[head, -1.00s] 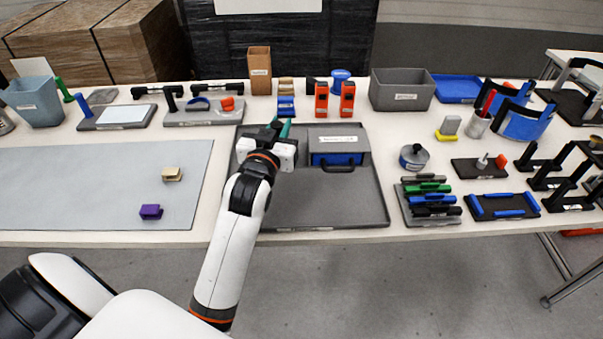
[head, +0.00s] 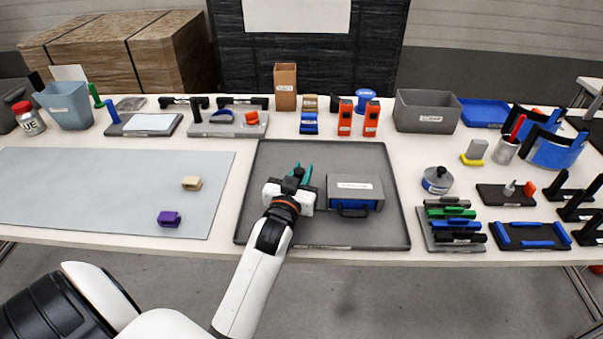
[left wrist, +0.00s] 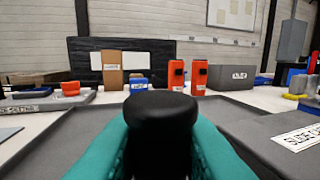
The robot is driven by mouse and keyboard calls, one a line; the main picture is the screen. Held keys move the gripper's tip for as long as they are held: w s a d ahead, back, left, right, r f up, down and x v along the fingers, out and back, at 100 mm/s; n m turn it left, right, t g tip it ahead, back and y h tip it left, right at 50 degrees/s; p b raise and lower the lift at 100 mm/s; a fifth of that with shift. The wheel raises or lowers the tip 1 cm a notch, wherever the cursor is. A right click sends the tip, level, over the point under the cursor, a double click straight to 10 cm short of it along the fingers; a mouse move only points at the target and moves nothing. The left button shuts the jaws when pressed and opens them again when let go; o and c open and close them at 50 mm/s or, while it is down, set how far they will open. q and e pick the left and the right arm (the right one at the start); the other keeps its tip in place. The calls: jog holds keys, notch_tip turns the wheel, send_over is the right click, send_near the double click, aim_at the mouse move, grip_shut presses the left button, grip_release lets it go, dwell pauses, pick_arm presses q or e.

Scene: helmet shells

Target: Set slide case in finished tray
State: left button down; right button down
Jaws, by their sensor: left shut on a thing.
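The slide case (head: 356,186) is a grey box with a blue front, a black front handle and a white label. It is over the front half of a dark grey tray (head: 395,215); I cannot tell whether it touches the tray floor. Its label also shows in the left wrist view (left wrist: 300,136), at the right edge. My left gripper (head: 302,174), with teal fingers, is at the case's left side. It is shut on a black knob (left wrist: 160,105) that moves with the case. The knob's lower part is hidden between the fingers. My right gripper is not in view.
A grey mat (head: 100,190) with a purple block (head: 169,219) and a tan block (head: 191,183) lies left. Orange holders (head: 371,120) and a grey bin (head: 427,112) stand behind the tray. A rack of coloured handles (head: 453,222) lies right. The tray's back half is clear.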

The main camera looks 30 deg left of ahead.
pick_arm(q)
jog(key=c, duration=1.3)
grip_release()
jog(key=shift+r, duration=0.1)
jog(key=v, duration=1.2)
jog(key=shift+b, duration=0.3)
jog(key=shift+s, duration=0.1)
